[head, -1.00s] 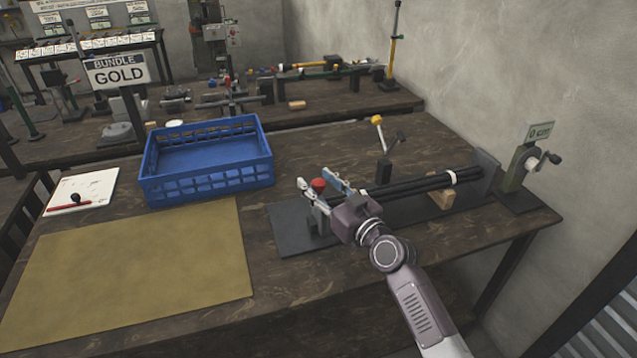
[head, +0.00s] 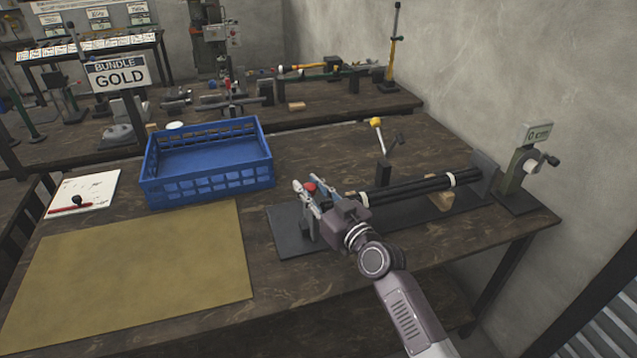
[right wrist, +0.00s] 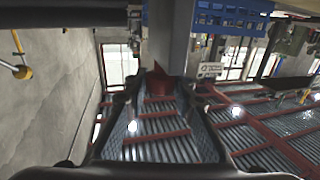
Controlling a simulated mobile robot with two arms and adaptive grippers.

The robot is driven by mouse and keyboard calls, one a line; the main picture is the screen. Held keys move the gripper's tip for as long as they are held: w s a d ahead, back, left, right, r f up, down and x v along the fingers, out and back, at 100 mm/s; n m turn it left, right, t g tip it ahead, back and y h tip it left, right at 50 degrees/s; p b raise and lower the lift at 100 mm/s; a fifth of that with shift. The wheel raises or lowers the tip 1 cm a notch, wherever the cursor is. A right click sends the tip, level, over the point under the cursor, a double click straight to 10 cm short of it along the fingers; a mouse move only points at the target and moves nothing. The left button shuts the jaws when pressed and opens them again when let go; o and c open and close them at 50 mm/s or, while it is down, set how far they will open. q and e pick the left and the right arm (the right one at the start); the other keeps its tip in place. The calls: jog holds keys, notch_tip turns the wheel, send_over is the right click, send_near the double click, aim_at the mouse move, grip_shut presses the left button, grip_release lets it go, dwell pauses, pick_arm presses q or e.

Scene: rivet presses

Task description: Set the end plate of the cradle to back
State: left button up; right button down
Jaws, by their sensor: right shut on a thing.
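The cradle is a dark base plate (head: 285,240) on the bench, with black rods (head: 425,187) lying along it and a white band around them. A dark upright plate (head: 484,170) stands at its right end. A red knob (head: 310,187) is at its left end; the end piece below it is mostly hidden by my gripper. My right gripper (head: 312,188) has its fingers on either side of the knob and is shut on it. In the right wrist view the red knob (right wrist: 163,88) shows between the fingers, before a grey post. My left gripper is out of view.
A yellow-knobbed lever (head: 377,122) stands behind the cradle. A counter with a crank (head: 530,160) is at its right. A blue crate (head: 207,185), a tan mat (head: 130,280) and a white card (head: 85,193) lie left. Wooden blocks sit under the rods.

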jog(key=s+a+p, duration=0.1)
jog(key=s+a, duration=0.1)
jog(key=a, duration=0.4)
jog(key=shift+a+p, duration=0.3)
jog(key=shift+p, duration=0.05)
jog(key=shift+s, duration=0.1)
jog(key=c, duration=2)
grip_release()
jog(key=shift+c, duration=0.2)
jog(key=o, duration=0.5)
jog(key=shift+a, duration=0.2)
jog(key=shift+c, duration=0.2)
jog(key=shift+d, duration=0.1)
